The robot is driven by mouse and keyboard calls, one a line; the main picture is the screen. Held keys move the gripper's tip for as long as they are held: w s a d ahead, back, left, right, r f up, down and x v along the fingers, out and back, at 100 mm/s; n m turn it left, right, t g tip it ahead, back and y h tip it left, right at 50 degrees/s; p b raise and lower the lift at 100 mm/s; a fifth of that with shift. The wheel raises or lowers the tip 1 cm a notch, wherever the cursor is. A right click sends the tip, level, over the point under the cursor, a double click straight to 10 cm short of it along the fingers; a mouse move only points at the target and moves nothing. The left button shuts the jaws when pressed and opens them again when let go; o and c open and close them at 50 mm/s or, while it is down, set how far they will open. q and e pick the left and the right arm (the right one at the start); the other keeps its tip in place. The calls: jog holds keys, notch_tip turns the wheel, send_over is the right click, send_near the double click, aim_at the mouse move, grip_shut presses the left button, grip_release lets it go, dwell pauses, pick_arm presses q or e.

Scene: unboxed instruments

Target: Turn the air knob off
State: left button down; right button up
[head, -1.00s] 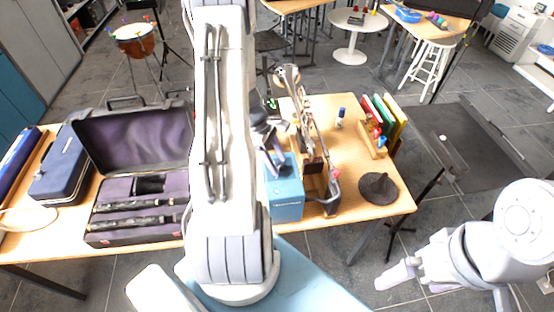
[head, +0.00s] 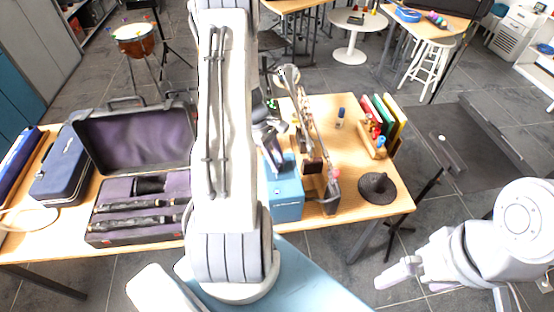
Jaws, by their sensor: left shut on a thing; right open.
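A blue box (head: 286,200) stands upright at the front middle of the wooden table. My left gripper (head: 277,158) points down at the top of this box, and its jaws are shut on the air knob there. The knob itself is too small and too covered by the gripper to make out its angle. My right gripper (head: 388,279) is open and empty, off the table at the lower right.
A long keyed instrument (head: 306,125) leans upright right of the blue box. A dark cone-shaped stand (head: 377,188), a small bottle (head: 340,118) and colored books (head: 392,112) are to its right. An open case (head: 135,140) lies left, a dark blue case (head: 62,168) farther left.

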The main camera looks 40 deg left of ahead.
pick_arm(q)
jog(key=m, duration=0.1)
jog(key=m+g, duration=0.1)
jog(key=m, duration=0.2)
jog(key=shift+w+g+p, duration=0.25)
jog(key=shift+g+p, duration=0.1)
jog(key=shift+g, duration=0.05)
jog(key=m+g, duration=0.1)
jog(key=m, duration=0.2)
jog(key=m+y, duration=0.1)
jog(key=m, duration=0.1)
jog(key=shift+w+d+m+g, duration=0.1)
jog(key=shift+w+m+g, duration=0.1)
jog(key=shift+m+g, duration=0.2)
jog(key=c, duration=0.6)
grip_release()
jog(key=shift+r, duration=0.1)
